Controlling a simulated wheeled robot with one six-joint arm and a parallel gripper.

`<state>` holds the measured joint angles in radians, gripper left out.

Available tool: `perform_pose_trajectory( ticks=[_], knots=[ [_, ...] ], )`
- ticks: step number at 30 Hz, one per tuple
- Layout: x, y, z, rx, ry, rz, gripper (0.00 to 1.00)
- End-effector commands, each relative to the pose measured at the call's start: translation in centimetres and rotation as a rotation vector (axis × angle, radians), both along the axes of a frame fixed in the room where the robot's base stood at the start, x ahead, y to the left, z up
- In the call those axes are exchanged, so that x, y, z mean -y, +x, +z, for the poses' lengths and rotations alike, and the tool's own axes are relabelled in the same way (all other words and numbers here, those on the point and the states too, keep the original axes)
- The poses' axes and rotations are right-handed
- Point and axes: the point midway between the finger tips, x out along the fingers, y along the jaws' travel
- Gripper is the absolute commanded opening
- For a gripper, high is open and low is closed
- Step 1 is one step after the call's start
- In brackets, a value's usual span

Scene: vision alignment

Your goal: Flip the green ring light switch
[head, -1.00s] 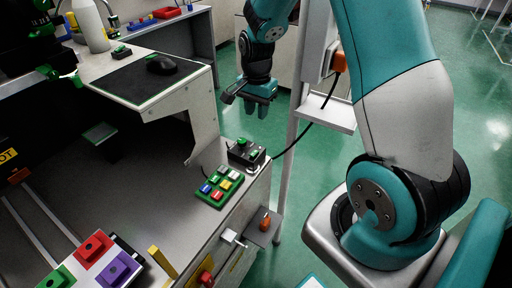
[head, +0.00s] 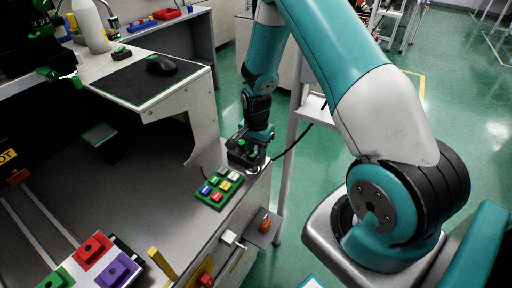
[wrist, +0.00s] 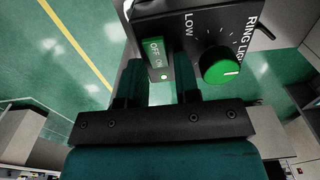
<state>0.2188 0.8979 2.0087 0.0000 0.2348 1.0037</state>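The ring light control box (head: 243,154) is a dark box at the bench's back right corner. In the wrist view its face shows "RING LIGHT" and "LOW" lettering, a round green knob (wrist: 222,66), and a green switch (wrist: 156,58) marked OFF and ON. A small pale dot shows at the switch's lower end. My gripper (wrist: 160,84) has its two dark fingers apart, one on each side of the switch, with nothing held. Whether a fingertip touches the box cannot be told. In the head view my gripper (head: 260,134) is right at the box, partly hiding it.
A green button pad (head: 220,188) with several coloured keys sits just in front of the box. A black cable (head: 290,146) runs from the box to the right. A pale post (head: 290,165) stands close to the right of my gripper. Open green floor lies beyond.

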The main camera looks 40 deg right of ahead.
Motion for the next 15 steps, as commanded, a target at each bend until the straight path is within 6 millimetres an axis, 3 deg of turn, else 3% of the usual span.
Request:
perform_pose_trajectory(
  ticks=[2, 6, 11, 15],
  knots=[
    [0.0, 0.0, 0.02, 0.0, 0.0, 0.0, 0.3],
    [0.0, 0.0, 0.03, 0.0, 0.0, 0.0, 0.0],
    [-0.12, -0.01, 0.0, 0.004, -0.014, 0.001, 0.0],
    [-0.6, -0.16, -0.07, 0.043, -0.127, 0.007, 0.0]
  ],
)
